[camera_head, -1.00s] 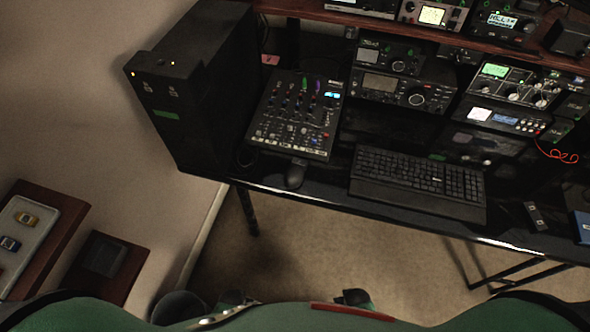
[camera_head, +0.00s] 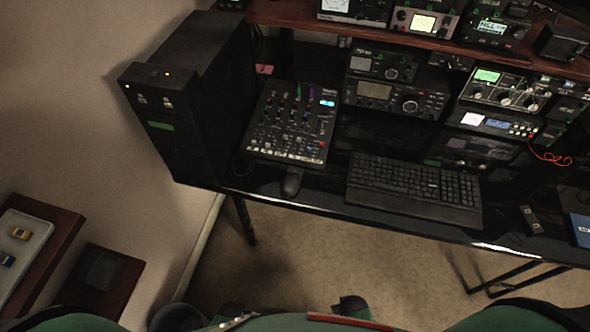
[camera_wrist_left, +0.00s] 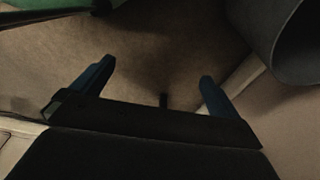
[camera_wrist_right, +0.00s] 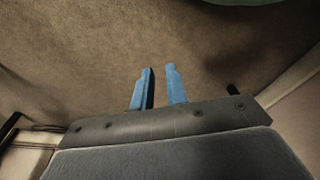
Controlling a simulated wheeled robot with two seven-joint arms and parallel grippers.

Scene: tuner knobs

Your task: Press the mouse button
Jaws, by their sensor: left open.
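The mouse (camera_head: 292,182) is small and dark. In the head view it sits near the front edge of the black desk (camera_head: 335,198), just below the mixer and left of the keyboard. My left gripper (camera_wrist_left: 155,78) shows in the left wrist view with its two blue fingers wide apart and nothing between them. My right gripper (camera_wrist_right: 160,72) shows in the right wrist view with its blue fingers close together and a narrow empty gap between them. Both wrist views show mostly carpet. Neither gripper is near the mouse.
A mixer (camera_head: 292,123) and a keyboard (camera_head: 414,188) flank the mouse. A black tower cabinet (camera_head: 185,110) stands at the left of the desk. Radios (camera_head: 398,100) fill the back. Carpet (camera_head: 330,255) lies open before the desk. A grey bin (camera_wrist_left: 295,40) shows in the left wrist view.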

